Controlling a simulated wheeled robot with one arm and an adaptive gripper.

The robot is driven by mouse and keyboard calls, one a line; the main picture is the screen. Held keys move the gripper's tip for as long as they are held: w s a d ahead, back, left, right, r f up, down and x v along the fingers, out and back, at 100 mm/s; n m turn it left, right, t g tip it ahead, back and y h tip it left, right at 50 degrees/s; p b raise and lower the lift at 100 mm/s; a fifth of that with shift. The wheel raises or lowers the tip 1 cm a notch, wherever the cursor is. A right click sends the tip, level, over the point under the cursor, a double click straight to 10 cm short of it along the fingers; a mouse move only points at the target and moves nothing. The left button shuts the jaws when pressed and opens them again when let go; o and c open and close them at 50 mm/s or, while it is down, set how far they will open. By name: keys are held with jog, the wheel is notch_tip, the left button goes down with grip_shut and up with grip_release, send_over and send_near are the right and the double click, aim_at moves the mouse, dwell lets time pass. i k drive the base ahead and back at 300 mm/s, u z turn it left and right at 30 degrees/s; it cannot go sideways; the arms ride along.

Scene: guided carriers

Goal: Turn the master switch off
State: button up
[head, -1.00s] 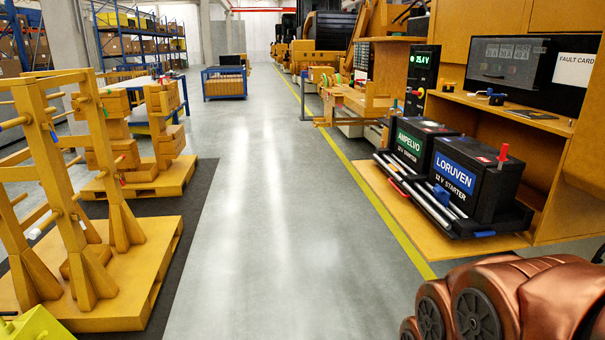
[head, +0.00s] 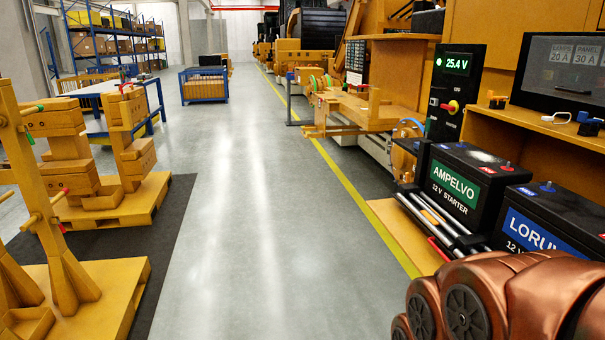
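A black upright panel (head: 456,92) stands at the right, beyond the batteries, with a lit green display reading 25.4 V. A red rotary switch on a yellow base (head: 450,107), which looks like the master switch, sits low on the panel's face. I cannot tell its position for sure at this size. Copper-coloured links of my own arm fill the lower right corner. My gripper is not in view, and nothing is seen touching the switch.
Yellow wooden racks (head: 85,285) stand left. The grey aisle (head: 265,200) between is clear.

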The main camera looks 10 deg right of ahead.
aim_at(452, 108)
jog(key=z, duration=0.15)
jog(key=i, duration=1.75)
jog(key=z, duration=0.2)
